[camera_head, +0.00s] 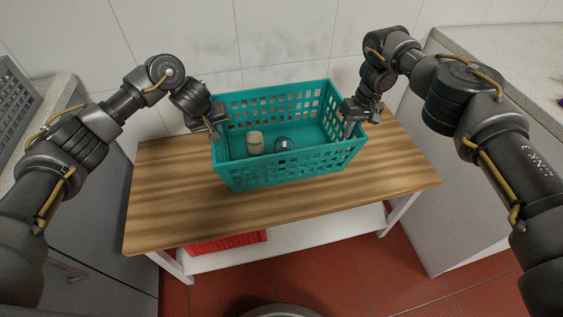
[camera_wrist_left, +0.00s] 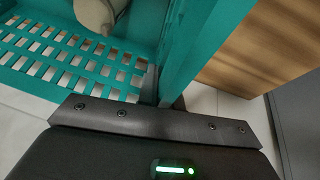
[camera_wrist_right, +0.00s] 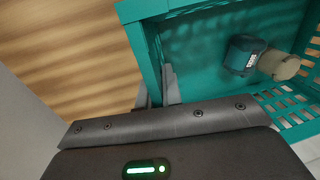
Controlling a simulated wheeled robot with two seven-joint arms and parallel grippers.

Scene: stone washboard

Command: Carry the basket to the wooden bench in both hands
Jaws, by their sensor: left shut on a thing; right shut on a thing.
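The teal basket (camera_head: 285,167) is at the wooden bench (camera_head: 165,205), over the back middle of its top. I cannot tell whether its base touches the wood. My left gripper (camera_head: 216,130) is shut on the basket's left end wall, and that wall runs between the fingers in the left wrist view (camera_wrist_left: 168,85). My right gripper (camera_head: 350,122) is shut on the right end wall, which also shows in the right wrist view (camera_wrist_right: 150,65). The fingertips are partly hidden by the walls.
A tiled wall (camera_head: 285,40) stands close behind the bench. A grey cabinet (camera_head: 95,230) is at the left and a white counter (camera_head: 480,45) at the right. A red crate (camera_head: 228,241) is under the bench. The bench's front strip is bare.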

